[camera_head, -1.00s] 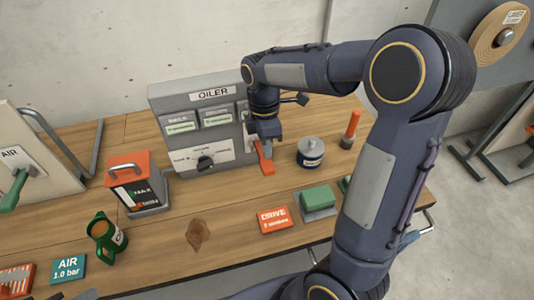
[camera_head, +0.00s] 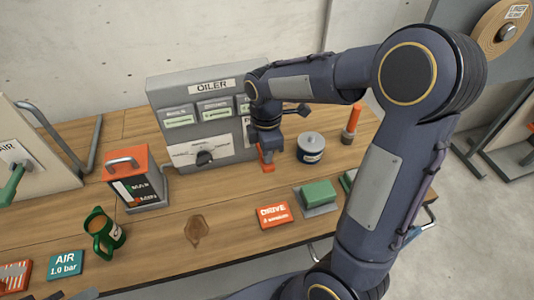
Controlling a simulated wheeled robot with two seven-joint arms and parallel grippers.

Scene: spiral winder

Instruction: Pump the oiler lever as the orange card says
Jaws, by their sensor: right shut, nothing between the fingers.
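The red oiler lever (camera_head: 267,165) shows at the box's right side, mostly hidden by my right gripper (camera_head: 267,149). That gripper is shut and empty, pointing down right at the lever; I cannot tell whether it touches. The orange card (camera_head: 273,215) lies near the front edge and reads DRIVE; its smaller second line is hard to read. My left gripper is not in view.
A silver-lidded jar (camera_head: 311,148) and an orange-handled tool (camera_head: 351,124) stand right of the lever. A green block (camera_head: 318,192) sits behind the card's right.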

